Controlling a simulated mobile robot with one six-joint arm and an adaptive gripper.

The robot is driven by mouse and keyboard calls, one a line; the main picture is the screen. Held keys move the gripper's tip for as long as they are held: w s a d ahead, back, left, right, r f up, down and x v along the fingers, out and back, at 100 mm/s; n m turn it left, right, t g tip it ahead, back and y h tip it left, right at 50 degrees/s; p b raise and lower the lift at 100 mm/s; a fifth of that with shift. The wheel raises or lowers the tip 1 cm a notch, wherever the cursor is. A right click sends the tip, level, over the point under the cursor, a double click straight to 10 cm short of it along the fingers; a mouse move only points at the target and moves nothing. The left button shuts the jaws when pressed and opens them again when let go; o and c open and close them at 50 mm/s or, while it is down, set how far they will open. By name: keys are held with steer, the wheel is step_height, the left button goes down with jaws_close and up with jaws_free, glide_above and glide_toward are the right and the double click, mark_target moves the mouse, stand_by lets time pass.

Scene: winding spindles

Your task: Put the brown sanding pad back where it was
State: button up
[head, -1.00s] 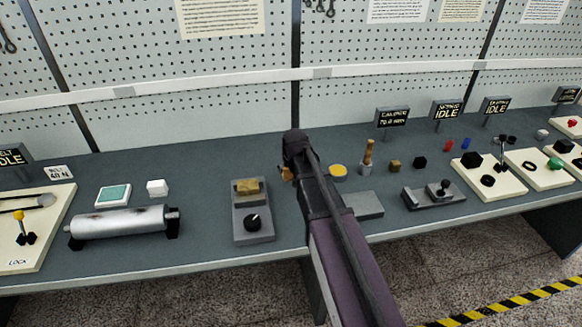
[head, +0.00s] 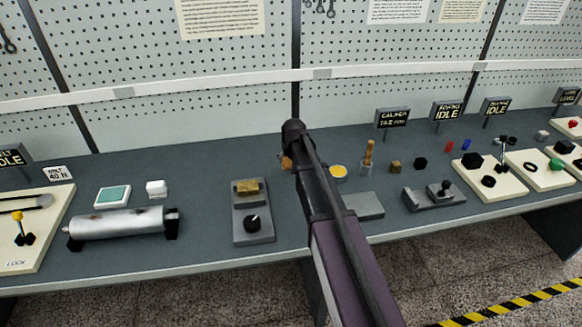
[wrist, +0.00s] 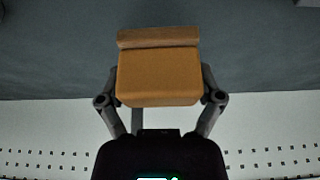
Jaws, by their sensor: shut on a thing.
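The brown sanding pad (wrist: 158,78) is held between the two fingers of my gripper (wrist: 160,88) in the wrist view. It is an orange-brown block with a darker brown strip along one edge. In the head view only a small part of the pad (head: 286,163) shows, left of my dark wrist, which hides the fingers. My gripper is over the back middle of the bench, between the grey device with a knob (head: 253,222) and the yellow-filled dish (head: 338,171). Whether the pad touches the bench is unclear.
A brass-coloured block (head: 246,186) sits on the knob device. A wooden-handled tool (head: 367,155) stands in a holder right of the dish, with a small brown block (head: 395,166) beyond. A grey plate (head: 363,206) lies beside my arm. The pegboard wall (head: 210,80) rises behind the bench.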

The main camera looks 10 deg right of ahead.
steer(key=shift+f+b, duration=1.6)
steer(key=shift+f, duration=0.15)
steer(key=shift+f, duration=0.1)
steer(key=o, duration=0.7)
steer(key=shift+o, duration=0.2)
steer(key=p+v, duration=1.1)
steer(key=v, duration=0.1)
steer(key=s+f+g, duration=0.1)
steer(key=s+g, duration=0.3)
steer(key=s, duration=2.1)
steer(key=shift+d+g, duration=0.3)
